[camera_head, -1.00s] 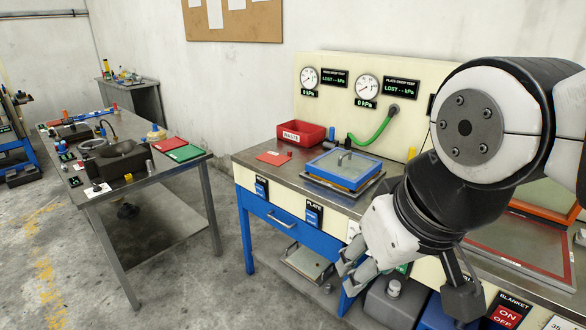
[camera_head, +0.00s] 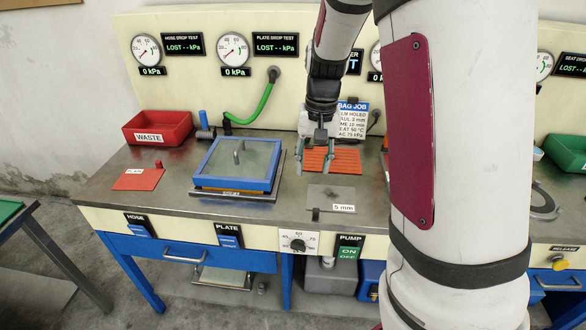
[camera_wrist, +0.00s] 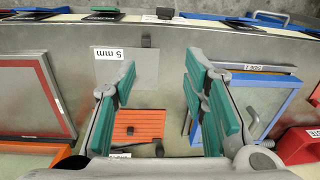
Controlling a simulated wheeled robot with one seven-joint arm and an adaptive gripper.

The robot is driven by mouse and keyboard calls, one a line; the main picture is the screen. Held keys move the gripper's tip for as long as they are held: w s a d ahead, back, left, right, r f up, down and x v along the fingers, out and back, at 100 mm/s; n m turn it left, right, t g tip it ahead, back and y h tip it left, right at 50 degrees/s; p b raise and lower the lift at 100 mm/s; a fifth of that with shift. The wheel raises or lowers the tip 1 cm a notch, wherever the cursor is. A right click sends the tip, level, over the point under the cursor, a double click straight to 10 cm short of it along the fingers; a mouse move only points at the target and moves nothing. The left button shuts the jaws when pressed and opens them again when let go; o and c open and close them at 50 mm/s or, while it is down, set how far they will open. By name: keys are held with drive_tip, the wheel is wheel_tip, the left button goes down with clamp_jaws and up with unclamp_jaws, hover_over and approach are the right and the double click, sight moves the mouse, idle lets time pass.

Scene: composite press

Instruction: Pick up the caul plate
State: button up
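A flat grey plate (camera_head: 331,198) with a "5 mm" label and a dark tab lies on the bench; it also shows in the wrist view (camera_wrist: 122,72). A ribbed orange-red slab (camera_head: 333,160) lies behind it and shows between my fingers in the wrist view (camera_wrist: 140,126). I cannot tell which of them is the caul plate. My gripper (camera_head: 315,150) is open and empty, pointing down above the orange slab. In the wrist view its green-padded fingers (camera_wrist: 161,75) stand apart. Its height above the slab is hard to tell.
A blue-framed glass plate (camera_head: 238,163) with a handle lies left of my gripper. A "BAG JOB" card (camera_head: 353,118) stands behind. My arm hides the bench's right part.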

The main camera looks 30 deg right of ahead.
wheel_tip(320, 180, down, 3)
drive_tip(key=w+d, duration=0.2)
drive_tip(key=d, duration=0.1)
hover_over(316, 209)
drive_tip(key=shift+m+g, duration=0.3)
drive_tip(key=shift+m, duration=0.1)
wheel_tip(316, 209, down, 8)
drive_tip(key=shift+w+f, duration=0.1)
drive_tip(key=shift+f+p, duration=0.55)
drive_tip(key=shift+f, duration=2.5)
clamp_jaws()
